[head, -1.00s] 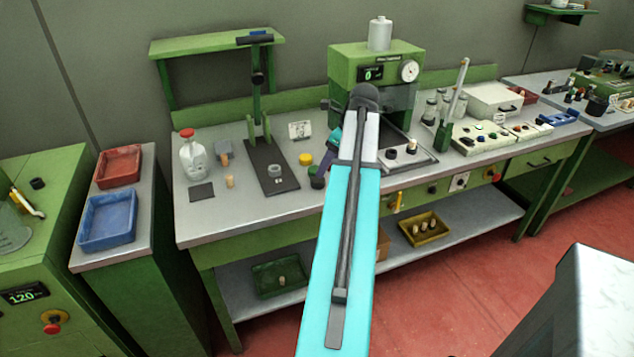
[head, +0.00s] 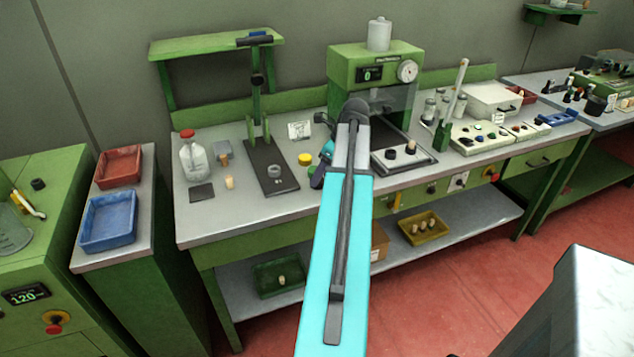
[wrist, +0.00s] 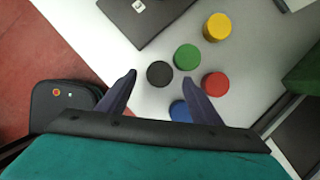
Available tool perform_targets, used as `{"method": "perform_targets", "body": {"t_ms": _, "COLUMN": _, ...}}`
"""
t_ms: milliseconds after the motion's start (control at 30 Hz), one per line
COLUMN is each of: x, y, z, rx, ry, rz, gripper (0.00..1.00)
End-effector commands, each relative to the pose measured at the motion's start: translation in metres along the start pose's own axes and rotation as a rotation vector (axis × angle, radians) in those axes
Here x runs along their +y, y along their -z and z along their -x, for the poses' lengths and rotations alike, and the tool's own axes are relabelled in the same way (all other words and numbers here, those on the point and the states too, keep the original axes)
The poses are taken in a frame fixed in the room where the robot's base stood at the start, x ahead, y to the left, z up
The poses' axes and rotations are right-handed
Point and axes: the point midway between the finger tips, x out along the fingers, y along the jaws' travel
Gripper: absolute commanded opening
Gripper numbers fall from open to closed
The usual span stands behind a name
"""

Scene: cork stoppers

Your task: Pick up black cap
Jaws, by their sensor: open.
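The black cap (wrist: 160,74) is a low round disc on the grey worktop, between the tips of my gripper's fingers in the wrist view. My gripper (wrist: 157,80) is open and empty, with dark purple fingers on either side of the cap in the picture. I cannot tell the height left above the cap. In the head view my gripper (head: 317,178) is low over the bench, hiding the black cap. A green cap (wrist: 187,57) sits close to the black one, by the right fingertip.
A red cap (wrist: 215,84) and a partly hidden blue cap (wrist: 179,110) lie to the right. A yellow cap (wrist: 217,27) stands farther off; it also shows in the head view (head: 305,159). A dark stand base (head: 268,168) is left of my gripper. Front worktop is clear.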

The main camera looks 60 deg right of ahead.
Motion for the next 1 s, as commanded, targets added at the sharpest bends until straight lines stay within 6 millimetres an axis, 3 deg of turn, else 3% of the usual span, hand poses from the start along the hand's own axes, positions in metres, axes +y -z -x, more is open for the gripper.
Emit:
{"method": "perform_targets", "body": {"t_ms": 300, "x": 0.001, "y": -0.001, "z": -0.027, "rx": 0.001, "ry": -0.001, "rz": 0.0, "gripper": 0.59}}
{"method": "perform_targets", "body": {"t_ms": 900, "x": 0.002, "y": -0.002, "z": -0.029, "rx": 0.0, "ry": -0.001, "rz": 0.001, "gripper": 0.59}}
{"method": "perform_targets", "body": {"t_ms": 1000, "x": 0.002, "y": -0.001, "z": -0.029, "rx": 0.0, "ry": -0.001, "rz": 0.001, "gripper": 0.44}}
